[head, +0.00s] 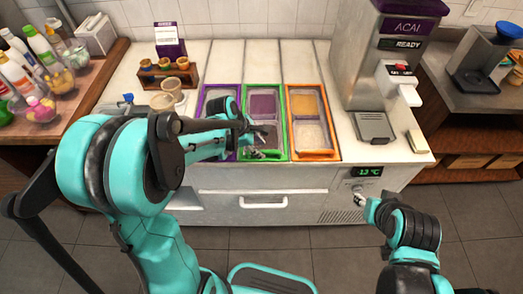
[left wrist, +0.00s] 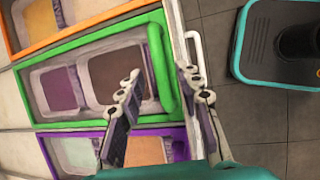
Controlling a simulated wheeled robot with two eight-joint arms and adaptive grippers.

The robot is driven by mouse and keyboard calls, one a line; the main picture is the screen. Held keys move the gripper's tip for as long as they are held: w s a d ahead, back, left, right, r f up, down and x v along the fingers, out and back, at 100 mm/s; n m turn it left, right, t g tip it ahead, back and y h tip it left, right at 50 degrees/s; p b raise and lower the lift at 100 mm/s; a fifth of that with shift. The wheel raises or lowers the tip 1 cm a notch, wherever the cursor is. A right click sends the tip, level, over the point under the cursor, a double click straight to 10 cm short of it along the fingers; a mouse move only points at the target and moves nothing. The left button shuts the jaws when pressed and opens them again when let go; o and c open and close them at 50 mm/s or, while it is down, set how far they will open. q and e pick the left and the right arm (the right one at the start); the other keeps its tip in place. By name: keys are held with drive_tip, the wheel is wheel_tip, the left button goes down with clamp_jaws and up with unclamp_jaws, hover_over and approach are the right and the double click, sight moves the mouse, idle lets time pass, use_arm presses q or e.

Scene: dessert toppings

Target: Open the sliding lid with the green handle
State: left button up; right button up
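The green-framed sliding lid (head: 283,118) lies in the middle of the counter, between a purple and an orange one. In the left wrist view, its thick green handle (left wrist: 157,65) runs along the front end, beside purple and brown compartments. My left gripper (head: 258,146) is over the front of the green frame. In the left wrist view its two fingers (left wrist: 160,76) are apart, one on either side of the handle in the picture. Whether they touch it, I cannot tell. My right gripper (head: 360,198) hangs in front of the cabinet, too small to read.
The purple frame (head: 232,91) is on the left and the orange frame (head: 314,156) on the right. An acai machine (head: 372,60) stands on the right of the counter. A white drawer handle (head: 263,203) is below. Cups (head: 163,101) stand at the left.

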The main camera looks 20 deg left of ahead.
use_arm(q)
drive_tip(key=shift+w+d+f, duration=0.15)
drive_tip(key=shift+d+f, duration=0.05)
drive_tip(key=shift+f, duration=0.45)
use_arm(e)
drive_tip(key=shift+f, duration=0.2)
use_arm(q)
clamp_jaws()
